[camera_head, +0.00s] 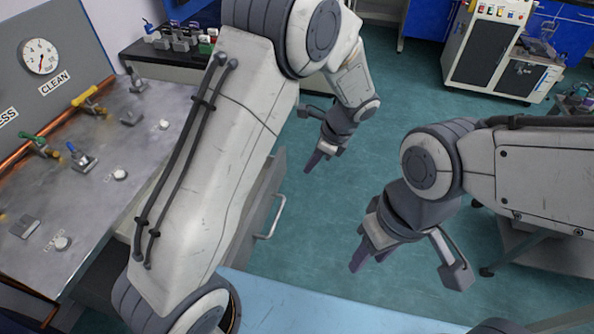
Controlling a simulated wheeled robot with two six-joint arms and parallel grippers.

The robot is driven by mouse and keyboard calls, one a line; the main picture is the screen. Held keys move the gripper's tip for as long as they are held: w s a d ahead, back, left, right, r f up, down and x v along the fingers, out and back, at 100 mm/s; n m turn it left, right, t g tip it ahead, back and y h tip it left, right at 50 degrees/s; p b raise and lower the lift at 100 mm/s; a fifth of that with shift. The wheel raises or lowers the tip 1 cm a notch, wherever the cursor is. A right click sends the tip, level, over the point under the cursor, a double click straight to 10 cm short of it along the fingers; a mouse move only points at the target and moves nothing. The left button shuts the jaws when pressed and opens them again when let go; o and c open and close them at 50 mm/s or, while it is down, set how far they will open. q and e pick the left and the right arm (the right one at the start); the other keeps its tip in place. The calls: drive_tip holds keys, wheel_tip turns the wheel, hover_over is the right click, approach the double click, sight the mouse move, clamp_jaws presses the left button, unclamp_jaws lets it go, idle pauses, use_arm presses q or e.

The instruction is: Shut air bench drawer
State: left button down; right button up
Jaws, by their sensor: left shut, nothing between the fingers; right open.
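The air bench (130,165) is at left, with a metal top and a panel marked CLEAN behind it. Its drawer (262,190) shows as a grey front right of the bench top, with a light bar handle (274,217). The front stands out beyond the bench's edge, so the drawer looks pulled out. My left arm hides most of it. My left gripper (314,162) is shut and empty, up and right of the handle and apart from it, over the floor. My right gripper (370,259) is open and empty, right of the handle and apart from it.
Valves (82,158) and small fittings stand on the bench top. A light blue surface (300,300) lies along the bottom. A white and black cabinet (487,55) stands at the back right. Green floor (330,215) is clear between the drawer and my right gripper.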

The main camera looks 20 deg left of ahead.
use_arm(q)
drive_tip(key=a+f, duration=0.7)
drive_tip(key=f, duration=0.1)
drive_tip(key=shift+a+f, duration=0.2)
